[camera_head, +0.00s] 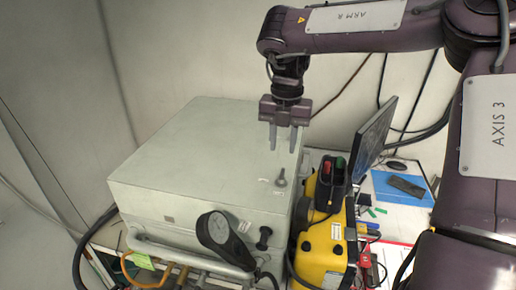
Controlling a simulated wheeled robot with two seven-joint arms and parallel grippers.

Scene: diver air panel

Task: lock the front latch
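A pale grey metal box (195,160) with a closed lid fills the middle left. A small grey lever-like fitting (281,179) stands on its top near the front right corner. A black knob-like fitting (264,238) sits on the front face. I cannot tell which of these fittings, if either, is the front latch. My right gripper (283,150) points down above the right part of the lid, behind the small lever in the picture. Its two fingers are apart with nothing between them. My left gripper is not in view.
A black round gauge-like part (222,237) and pale pipes (185,256) are in front of the box. A yellow device (323,245) stands close on its right. Beyond are a monitor (374,135) and a blue folder (401,188). The left part of the lid is clear.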

